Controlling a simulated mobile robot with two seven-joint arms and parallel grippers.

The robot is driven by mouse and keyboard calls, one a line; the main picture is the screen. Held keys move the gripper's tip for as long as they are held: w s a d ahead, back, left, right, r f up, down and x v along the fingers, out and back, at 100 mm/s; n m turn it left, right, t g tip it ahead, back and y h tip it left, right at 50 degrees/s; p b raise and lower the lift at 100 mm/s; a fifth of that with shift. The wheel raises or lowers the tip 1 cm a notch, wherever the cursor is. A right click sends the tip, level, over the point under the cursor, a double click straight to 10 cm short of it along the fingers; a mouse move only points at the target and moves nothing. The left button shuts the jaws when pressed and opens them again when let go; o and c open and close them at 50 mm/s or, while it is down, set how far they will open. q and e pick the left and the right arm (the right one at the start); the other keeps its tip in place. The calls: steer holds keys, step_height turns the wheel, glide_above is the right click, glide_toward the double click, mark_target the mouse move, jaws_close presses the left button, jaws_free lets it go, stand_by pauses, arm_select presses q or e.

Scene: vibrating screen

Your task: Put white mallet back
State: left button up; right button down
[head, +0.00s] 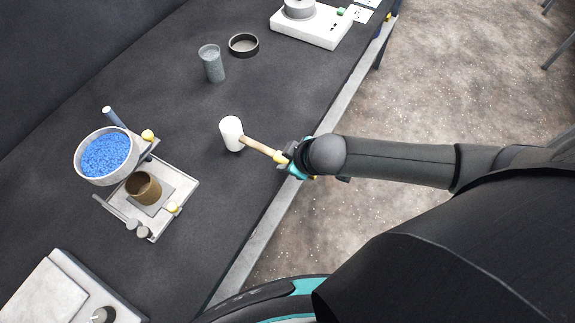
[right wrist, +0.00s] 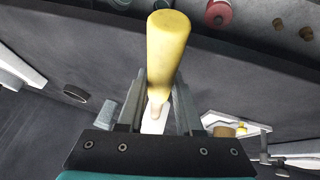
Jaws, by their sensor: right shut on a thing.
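The white mallet (head: 232,133) has a white head, a wooden handle and a yellow grip end. My right gripper (head: 284,158) is shut on its handle near the yellow end, with the head pointing left over the dark table. In the right wrist view the yellow handle end (right wrist: 167,50) stands out between the fingers (right wrist: 160,100), and the white head shows beyond them. I cannot tell whether the mallet head touches the table. My left gripper does not show.
A vibrating screen device with a bowl of blue granules (head: 106,155) and a brown cup (head: 143,187) stands at left. A grey cup (head: 211,63), a dark ring (head: 243,45) and a white scale (head: 311,27) are at the back. The middle of the table (head: 180,110) is clear.

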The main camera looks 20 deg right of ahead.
step_height(320, 180, down, 3)
steer(key=shift+r, duration=0.15)
steer(key=c, duration=0.6)
jaws_free()
steer(key=p+v, duration=0.2)
steer(key=v, duration=1)
